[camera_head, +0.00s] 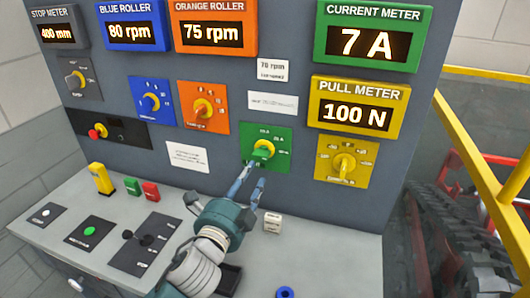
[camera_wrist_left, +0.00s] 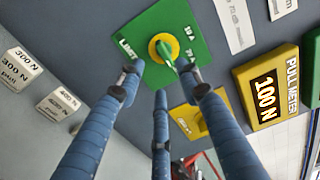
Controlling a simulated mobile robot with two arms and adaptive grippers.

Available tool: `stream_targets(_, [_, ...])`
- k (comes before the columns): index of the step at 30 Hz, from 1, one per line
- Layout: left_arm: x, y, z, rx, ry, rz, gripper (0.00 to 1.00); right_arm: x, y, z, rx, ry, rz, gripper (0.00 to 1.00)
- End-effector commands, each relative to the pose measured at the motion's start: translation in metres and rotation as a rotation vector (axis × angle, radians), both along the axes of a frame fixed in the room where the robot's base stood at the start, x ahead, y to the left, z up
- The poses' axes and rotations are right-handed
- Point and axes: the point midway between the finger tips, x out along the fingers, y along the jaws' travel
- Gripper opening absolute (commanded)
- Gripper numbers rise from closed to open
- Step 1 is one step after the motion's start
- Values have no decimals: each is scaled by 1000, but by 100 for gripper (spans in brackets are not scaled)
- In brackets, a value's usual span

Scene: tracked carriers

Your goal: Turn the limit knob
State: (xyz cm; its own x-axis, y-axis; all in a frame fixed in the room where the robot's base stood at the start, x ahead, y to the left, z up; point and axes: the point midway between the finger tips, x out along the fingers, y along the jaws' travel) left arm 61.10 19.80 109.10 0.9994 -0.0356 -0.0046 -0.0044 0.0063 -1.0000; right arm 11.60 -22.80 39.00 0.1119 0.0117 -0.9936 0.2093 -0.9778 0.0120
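The limit knob (camera_head: 263,149) is a green handle on a yellow round base, set on a green plate (camera_head: 283,163) in the upright panel. In the left wrist view the knob (camera_wrist_left: 166,50) shows beside the word LIMIT on the green plate (camera_wrist_left: 127,28). My left gripper (camera_head: 251,178) is just below the knob in the head view. In the left wrist view its three blue fingers (camera_wrist_left: 160,82) are spread apart with nothing between them, and the knob shows beyond the fingertips. Contact with the knob cannot be told. My right gripper is not in view.
A yellow plate with a yellow knob (camera_head: 343,165) is to the right, under the pull meter (camera_head: 359,106) reading 100 N. The current meter (camera_head: 373,35) reads 7 A. Small white blocks (camera_head: 272,222) and a blue ring (camera_head: 285,292) lie on the desk. A yellow rail (camera_head: 470,150) stands at right.

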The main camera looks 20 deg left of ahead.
Motion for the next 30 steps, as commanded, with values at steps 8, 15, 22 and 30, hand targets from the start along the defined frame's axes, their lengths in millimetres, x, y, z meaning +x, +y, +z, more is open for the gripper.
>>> stream_targets(8, [49,-2,2,-4,2,2,35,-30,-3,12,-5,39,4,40])
stream_targets(15, [87,-3,0,-6,3,2,35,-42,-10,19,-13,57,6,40])
stream_targets(22, [101,-3,-2,-6,5,1,35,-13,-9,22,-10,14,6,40])
stream_targets(30, [101,-4,-2,-6,5,1,29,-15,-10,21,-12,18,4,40])
